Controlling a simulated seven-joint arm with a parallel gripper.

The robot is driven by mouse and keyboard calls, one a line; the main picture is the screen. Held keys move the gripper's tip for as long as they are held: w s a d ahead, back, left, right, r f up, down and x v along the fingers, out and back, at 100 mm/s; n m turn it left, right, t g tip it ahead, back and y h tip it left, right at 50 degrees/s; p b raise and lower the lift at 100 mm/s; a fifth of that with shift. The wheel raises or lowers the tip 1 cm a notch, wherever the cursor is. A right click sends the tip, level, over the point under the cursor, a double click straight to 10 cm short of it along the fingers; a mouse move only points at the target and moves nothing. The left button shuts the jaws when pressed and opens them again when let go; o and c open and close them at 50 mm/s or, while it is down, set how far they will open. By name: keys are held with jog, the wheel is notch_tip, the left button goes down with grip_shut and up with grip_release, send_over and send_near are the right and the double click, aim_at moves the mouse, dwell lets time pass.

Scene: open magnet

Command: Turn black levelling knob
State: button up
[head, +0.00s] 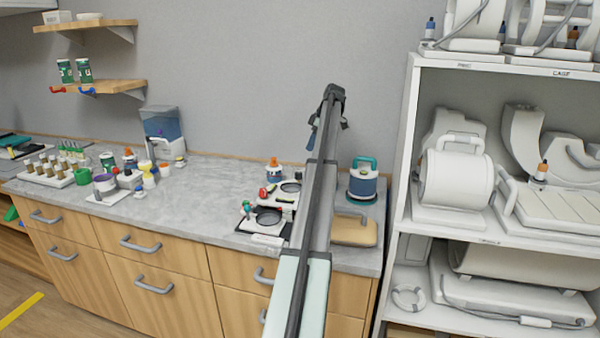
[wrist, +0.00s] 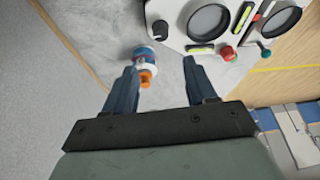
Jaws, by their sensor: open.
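A white device with two round dark plates (wrist: 208,20) lies on the counter, at the top of the wrist view; it also shows in the head view (head: 262,238). A dark knob (wrist: 160,29) sits at its left corner in the wrist view. A red knob (wrist: 228,53) and a teal knob (wrist: 266,55) stand along its lower edge. I cannot make out the dark knob in the head view. My gripper (wrist: 158,66) is open and empty, its fingers pointing toward the device, with the dark knob beyond the gap. It shows small in the head view (head: 313,130), above the counter.
An orange-capped bottle (wrist: 146,68) stands beside the device, seen near the left finger. A blue and teal canister (head: 363,183) and a tan pad (head: 354,231) lie right of my arm. A white shelf (head: 403,180) stands at the right. Counter left of the device (head: 200,205) is clear.

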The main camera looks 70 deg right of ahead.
aim_at(299, 172)
jog(key=x, duration=1.3)
jog(key=shift+s+f, duration=0.1)
jog(key=shift+f, duration=0.25)
jog(key=shift+c, duration=0.5)
grip_shut()
jog(key=shift+a+m, duration=0.15)
jog(key=shift+m, duration=0.25)
